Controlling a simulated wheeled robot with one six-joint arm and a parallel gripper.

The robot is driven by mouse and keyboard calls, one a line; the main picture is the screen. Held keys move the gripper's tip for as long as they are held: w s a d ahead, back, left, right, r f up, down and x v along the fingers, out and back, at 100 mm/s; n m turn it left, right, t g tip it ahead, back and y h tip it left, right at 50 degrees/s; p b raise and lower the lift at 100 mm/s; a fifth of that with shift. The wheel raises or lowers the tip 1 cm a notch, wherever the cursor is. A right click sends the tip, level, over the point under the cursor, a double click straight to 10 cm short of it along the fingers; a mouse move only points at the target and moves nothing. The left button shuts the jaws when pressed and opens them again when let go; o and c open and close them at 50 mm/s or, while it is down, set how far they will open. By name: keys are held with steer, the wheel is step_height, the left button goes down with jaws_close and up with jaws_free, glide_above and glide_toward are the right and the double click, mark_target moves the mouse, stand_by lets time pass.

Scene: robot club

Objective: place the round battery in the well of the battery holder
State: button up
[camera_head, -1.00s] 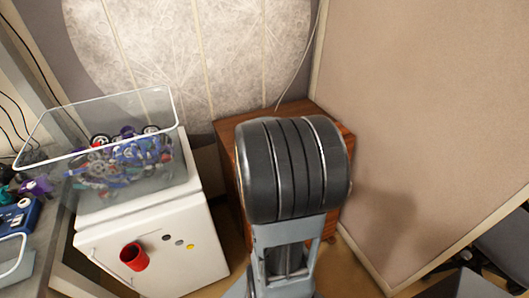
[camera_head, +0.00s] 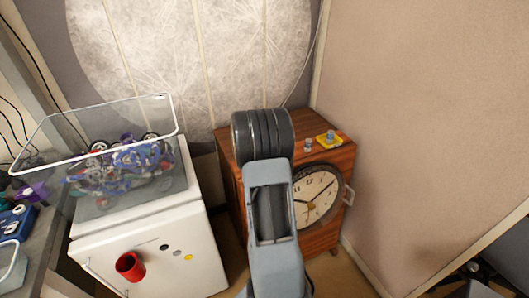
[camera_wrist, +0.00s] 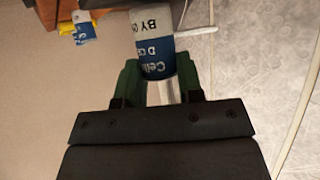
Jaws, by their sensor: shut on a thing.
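In the wrist view my gripper (camera_wrist: 160,72) has its green fingers shut on a round battery (camera_wrist: 153,40) with a blue and white label, which points away from the wrist. A small yellow piece, apparently the battery holder (camera_wrist: 66,28), is at the upper left, with a blue and white cylinder (camera_wrist: 84,30) against it. In the head view the yellow holder (camera_head: 322,142) lies on top of the wooden cabinet, with a small cylinder (camera_head: 330,134) at it. Another small cylinder (camera_head: 308,146) shows left of it. In the head view my arm hides the gripper; the holder's well is too small to make out.
The wooden cabinet (camera_head: 333,232) has a clock face (camera_head: 316,197) on its front. A tan partition (camera_head: 425,120) stands close on the right. A white cabinet (camera_head: 150,240) with a clear bin (camera_head: 105,195) of parts stands on the left.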

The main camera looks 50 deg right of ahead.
steer(key=shift+w+d+f, duration=0.1)
steer(key=shift+f, duration=0.85)
steer(key=shift+w+d+f, duration=0.1)
steer(key=shift+f, duration=0.8)
steer(key=shift+f+b, duration=0.1)
steer(key=shift+b, duration=0.25)
steer(key=o, duration=1)
steer(key=shift+c, duration=0.2)
